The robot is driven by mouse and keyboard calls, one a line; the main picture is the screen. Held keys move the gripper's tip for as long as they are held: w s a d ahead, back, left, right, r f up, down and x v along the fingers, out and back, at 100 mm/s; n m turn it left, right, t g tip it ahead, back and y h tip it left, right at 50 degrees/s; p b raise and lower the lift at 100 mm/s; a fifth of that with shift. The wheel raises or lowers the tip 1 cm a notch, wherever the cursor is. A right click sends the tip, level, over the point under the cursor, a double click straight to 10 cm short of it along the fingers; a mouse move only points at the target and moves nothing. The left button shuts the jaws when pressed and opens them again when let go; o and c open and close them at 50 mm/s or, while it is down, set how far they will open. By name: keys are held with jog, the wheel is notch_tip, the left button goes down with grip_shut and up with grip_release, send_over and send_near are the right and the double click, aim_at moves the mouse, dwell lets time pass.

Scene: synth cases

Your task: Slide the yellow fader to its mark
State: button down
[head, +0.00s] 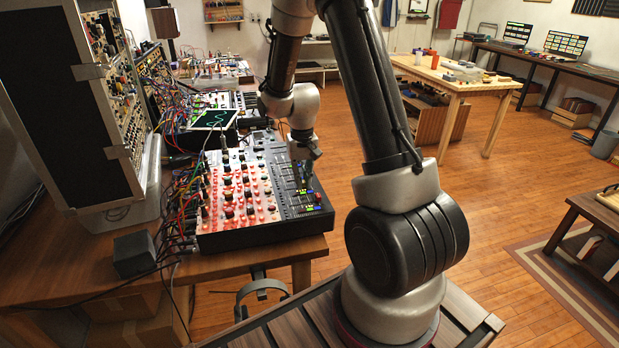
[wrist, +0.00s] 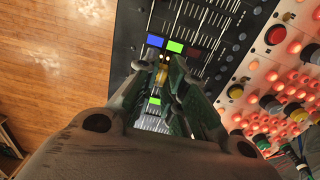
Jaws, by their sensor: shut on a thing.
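The yellow fader (wrist: 162,76) stands in the dark fader strip of the mixer (head: 291,186). My gripper (wrist: 164,70) is shut on it, one finger on each side, pointing down at the panel. In the head view my gripper (head: 304,177) is over the dark right part of the mixer, and the yellow fader cannot be told apart there. A blue cap (wrist: 155,40), a green cap (wrist: 175,47) and a red cap (wrist: 193,52) sit just beyond my fingertips. A green patch (wrist: 154,101) shows between my fingers. I cannot make out the yellow fader's mark.
The mixer's lit red knob section (head: 238,192) lies left of the faders, with tangled cables (head: 190,195) at its left side. A small screen (head: 214,119) stands behind it. The wooden desk (head: 235,262) ends just in front of the mixer. Open floor (head: 335,150) lies to the right.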

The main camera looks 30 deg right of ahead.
jog(key=c, duration=1.5)
grip_release()
notch_tip(320, 180, up, 12)
jog(key=shift+s+a+r+n+t, duration=0.65)
jog(key=shift+s+r, duration=1.75)
jog(key=shift+s, duration=1.65)
jog(key=shift+s+a+r+n+t, duration=0.3)
jog(key=shift+s+r+t, duration=0.5)
jog(key=shift+s+r, duration=2.45)
jog(key=shift+s+a+r+n+t, duration=0.55)
jog(key=shift+s+r, duration=0.95)
jog(key=shift+s, duration=3.4)
